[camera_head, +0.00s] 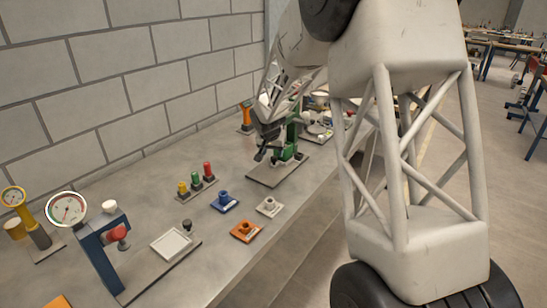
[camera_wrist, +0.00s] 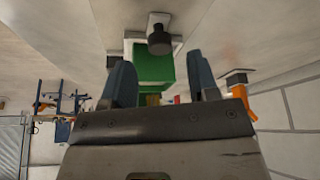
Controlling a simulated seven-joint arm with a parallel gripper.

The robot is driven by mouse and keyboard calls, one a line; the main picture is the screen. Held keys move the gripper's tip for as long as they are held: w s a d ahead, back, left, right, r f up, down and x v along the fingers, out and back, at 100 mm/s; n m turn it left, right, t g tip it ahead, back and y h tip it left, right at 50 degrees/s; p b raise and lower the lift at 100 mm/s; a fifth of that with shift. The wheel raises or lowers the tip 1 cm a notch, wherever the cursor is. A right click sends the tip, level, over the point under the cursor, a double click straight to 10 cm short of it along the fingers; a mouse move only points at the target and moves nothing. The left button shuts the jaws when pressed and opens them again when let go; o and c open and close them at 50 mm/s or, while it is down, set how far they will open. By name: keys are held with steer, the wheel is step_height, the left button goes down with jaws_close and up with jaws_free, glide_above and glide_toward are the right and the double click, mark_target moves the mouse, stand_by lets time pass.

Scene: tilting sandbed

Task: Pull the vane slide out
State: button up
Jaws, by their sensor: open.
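A green device (camera_head: 292,135) stands on a grey base plate (camera_head: 268,176) on the bench, partly hidden behind my gripper (camera_head: 268,154). In the wrist view, the green body (camera_wrist: 152,68) shows beyond and between the two blue-grey fingers of my gripper (camera_wrist: 162,70). The fingers are apart and nothing is clearly held between them. A dark round knob (camera_wrist: 158,42) on a pale mount shows at the green body. I cannot tell for sure which part is the vane slide; contact is also unclear.
Left of the device stand yellow, green and red posts (camera_head: 196,180). Blue (camera_head: 224,203), orange (camera_head: 246,231) and pale (camera_head: 269,207) fixtures sit in front. A dark-blue stand (camera_head: 100,255) with a gauge (camera_head: 67,209) is nearer. The block wall (camera_head: 130,80) runs behind the bench.

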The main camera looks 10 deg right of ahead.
mark_target(274, 157)
steer(key=shift+x, duration=1.95)
jaws_close()
